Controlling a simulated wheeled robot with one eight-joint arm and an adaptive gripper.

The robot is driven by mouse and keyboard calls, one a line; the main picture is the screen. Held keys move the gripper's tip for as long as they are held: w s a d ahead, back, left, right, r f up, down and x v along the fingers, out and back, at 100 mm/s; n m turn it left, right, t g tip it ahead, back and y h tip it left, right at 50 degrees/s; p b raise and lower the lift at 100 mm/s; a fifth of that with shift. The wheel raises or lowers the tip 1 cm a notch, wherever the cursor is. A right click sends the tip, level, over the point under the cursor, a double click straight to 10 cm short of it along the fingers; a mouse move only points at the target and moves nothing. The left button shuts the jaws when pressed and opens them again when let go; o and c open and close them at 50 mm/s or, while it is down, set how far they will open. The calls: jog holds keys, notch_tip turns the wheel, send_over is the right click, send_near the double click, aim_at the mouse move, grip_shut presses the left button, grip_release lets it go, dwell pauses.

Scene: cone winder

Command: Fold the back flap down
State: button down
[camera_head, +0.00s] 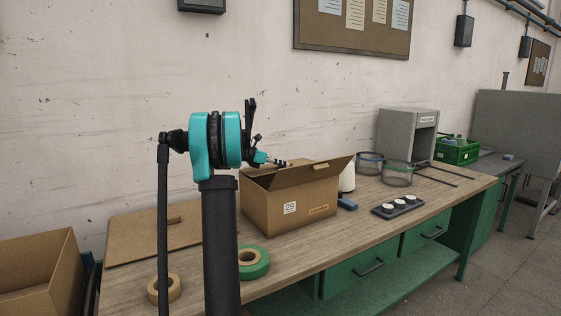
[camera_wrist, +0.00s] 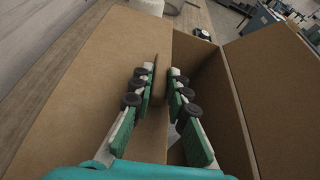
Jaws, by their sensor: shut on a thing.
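The open cardboard box (camera_head: 277,210) stands on the wooden bench, with a white label on its front. Its back flap (camera_head: 318,172) stands up at a slant above the opening. In the wrist view, a wide cardboard panel (camera_wrist: 110,75) fills the left, and the box's dark inside lies to the right. The fingers partly hide the gripped edge.
A green tape roll (camera_head: 253,263) and a tan tape roll (camera_head: 164,289) lie in front of the box. A white cone (camera_head: 347,178) and a dark tray (camera_head: 397,207) are to its right. Another open carton (camera_head: 38,275) stands at the far left.

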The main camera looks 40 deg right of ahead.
jog(key=shift+s+f, duration=0.15)
jog(key=shift+f, duration=0.2)
dwell(0.3)
jog(key=c, duration=1.5)
grip_release()
notch_tip(320, 180, up, 4)
jog(key=r, duration=0.1)
send_over(259, 173)
jog(key=shift+f, duration=0.25)
